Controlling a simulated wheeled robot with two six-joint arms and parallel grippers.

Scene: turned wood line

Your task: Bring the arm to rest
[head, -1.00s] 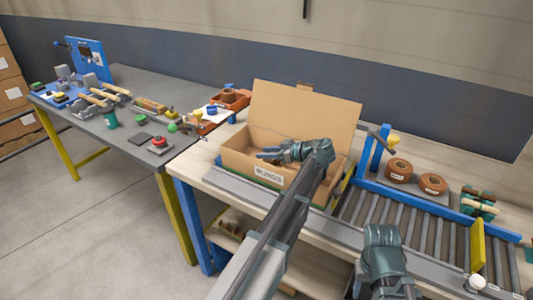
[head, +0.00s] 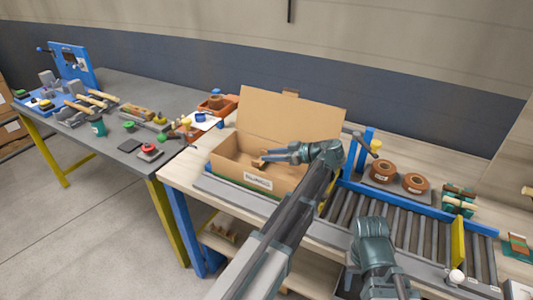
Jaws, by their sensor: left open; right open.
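My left gripper (head: 280,155) is over the open cardboard box (head: 232,169), with its fingers pointing left above the box's inside. It is open. A brown piece shows at its fingertips inside the box; I cannot tell whether they touch. My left arm reaches up from the bottom of the view and crosses the box's right front corner. My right arm shows at the lower right, in front of the roller conveyor (head: 349,209). Its wrist is seen from above and its fingertips are hidden.
A grey table (head: 165,96) at left holds tools, a red button (head: 148,149) and turned wood pieces. Brown tape rolls (head: 383,171) stand behind the conveyor. A yellow plate (head: 458,242) stands upright on the conveyor's right. The floor at the lower left is clear.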

